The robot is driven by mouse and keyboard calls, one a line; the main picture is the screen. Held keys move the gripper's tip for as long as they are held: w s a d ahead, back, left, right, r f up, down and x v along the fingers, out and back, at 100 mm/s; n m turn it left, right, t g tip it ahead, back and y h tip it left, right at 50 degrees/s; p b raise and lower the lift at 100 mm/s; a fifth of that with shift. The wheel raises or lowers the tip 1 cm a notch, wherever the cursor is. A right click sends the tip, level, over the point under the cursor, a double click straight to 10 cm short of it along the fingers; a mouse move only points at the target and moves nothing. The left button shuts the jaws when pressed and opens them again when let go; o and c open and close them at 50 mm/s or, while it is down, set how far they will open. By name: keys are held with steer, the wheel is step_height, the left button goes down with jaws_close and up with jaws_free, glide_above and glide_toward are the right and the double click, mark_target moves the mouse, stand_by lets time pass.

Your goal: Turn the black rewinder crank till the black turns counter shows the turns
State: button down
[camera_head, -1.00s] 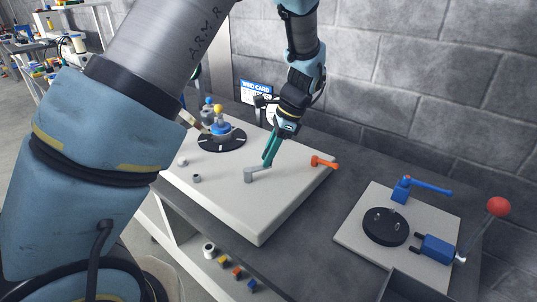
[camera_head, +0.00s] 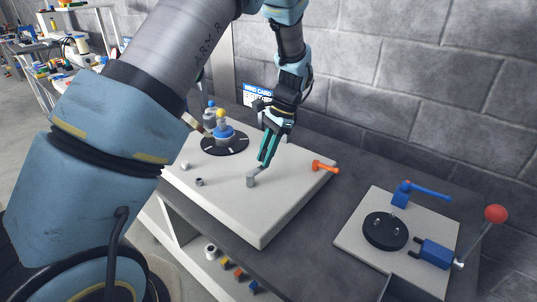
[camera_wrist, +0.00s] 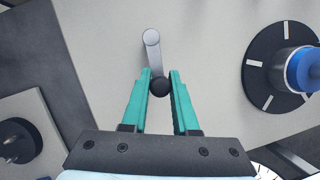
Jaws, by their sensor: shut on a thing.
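The rewinder crank has a grey hub (camera_head: 251,181) on the pale raised panel, and its arm is mostly hidden behind the fingers in the head view. In the wrist view the crank's grey arm (camera_wrist: 152,52) ends in a dark round knob (camera_wrist: 160,86). My gripper (camera_head: 262,163) has teal fingers pointing down; in the wrist view the fingers (camera_wrist: 159,76) are shut around the knob. A white dial face (camera_wrist: 267,173) shows only at the wrist view's bottom edge. I cannot read any turns count.
A black disc with white marks (camera_head: 210,148) and a blue-and-yellow hub stands left on the panel (camera_head: 262,222). An orange lever (camera_head: 325,167) is to the right. Further right, a plate (camera_head: 365,210) holds a black disc, blue parts and a red-knobbed lever. A wind card (camera_head: 257,92) stands behind.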

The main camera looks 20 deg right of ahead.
steer(key=w+n, duration=0.1)
steer(key=n, duration=0.1)
steer(key=w+a+n+g, duration=0.1)
steer(key=n, duration=0.1)
steer(key=shift+w+a+n+g+h+p, duration=0.1)
steer(key=shift+a+n+g+h+p, duration=0.05)
steer(key=shift+n+g+h+p, duration=0.2)
steer(key=shift+w+a+n+g+h, duration=0.3)
steer(key=shift+a+n, duration=0.1)
steer(key=shift+n, duration=0.55)
steer(key=shift+w+a+n+g+h, duration=0.25)
steer(key=shift+a+n, duration=0.1)
steer(key=shift+n, duration=0.55)
steer(key=c, duration=0.7)
jaws_free()
steer(key=shift+s, duration=0.1)
steer(key=b+v, duration=0.3)
steer(key=v, duration=0.7)
steer(key=shift+r, duration=0.35)
steer(key=shift+w, duration=0.2)
